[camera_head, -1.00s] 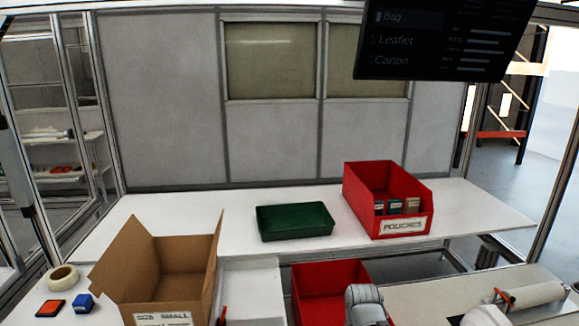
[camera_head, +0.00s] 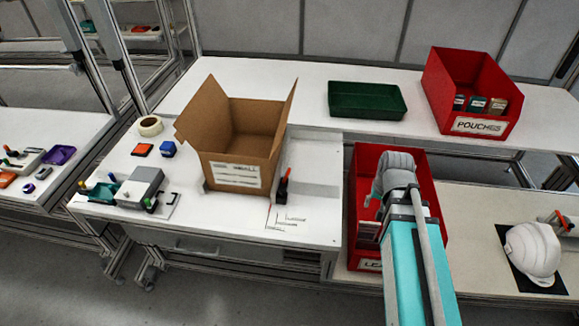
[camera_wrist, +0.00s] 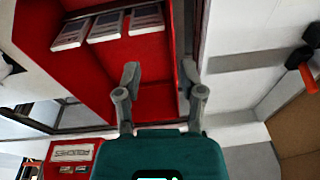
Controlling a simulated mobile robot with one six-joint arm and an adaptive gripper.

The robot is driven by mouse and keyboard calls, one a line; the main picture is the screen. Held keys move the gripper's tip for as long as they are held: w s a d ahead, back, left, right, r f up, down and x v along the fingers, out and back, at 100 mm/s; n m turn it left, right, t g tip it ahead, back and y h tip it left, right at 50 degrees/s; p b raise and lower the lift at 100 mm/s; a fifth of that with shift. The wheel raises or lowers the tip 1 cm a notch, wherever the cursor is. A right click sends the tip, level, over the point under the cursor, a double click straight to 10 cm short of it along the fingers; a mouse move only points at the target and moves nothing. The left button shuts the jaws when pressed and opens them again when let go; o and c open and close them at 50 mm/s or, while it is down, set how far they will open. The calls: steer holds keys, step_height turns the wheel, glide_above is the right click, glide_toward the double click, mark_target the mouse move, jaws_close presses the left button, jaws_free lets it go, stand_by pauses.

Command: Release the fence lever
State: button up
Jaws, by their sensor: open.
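In the wrist view, a red-orange and black handle (camera_wrist: 307,76) shows at the right edge, well away from my fingers. My gripper (camera_head: 374,194) is over the lower red bin (camera_head: 424,190), right of the lever. In the wrist view my gripper (camera_wrist: 160,74) has its fingers spread, with nothing between them.
Flat packets (camera_wrist: 104,26) lie in the lower red bin. The red POUCHES bin (camera_head: 462,80) and green tray (camera_head: 366,100) stand on the rear table. A grey device (camera_head: 140,187) sits left of the carton. A white helmet shell (camera_head: 533,250) lies at right.

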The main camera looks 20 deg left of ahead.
steer(key=w+a+r+t+y+p, duration=0.1)
steer(key=w+a+r, duration=0.1)
steer(key=a, duration=0.4)
steer(key=w+a+r+t+y+p, duration=0.1)
steer(key=w+a+r+p, duration=0.15)
steer(key=a, duration=0.45)
steer(key=y+p, duration=0.1)
glide_toward(290, 170)
steer(key=s+r, duration=0.1)
steer(key=r, duration=0.1)
steer(key=shift+s+d+t, duration=0.2)
steer(key=shift+d+t, duration=0.1)
steer(key=shift+d, duration=0.05)
steer(key=shift+f, duration=0.15)
steer(key=b+x, duration=1.2)
steer(key=x, duration=0.1)
steer(key=shift+w+a+f, duration=0.2)
steer(key=shift+a, duration=0.05)
jaws_close()
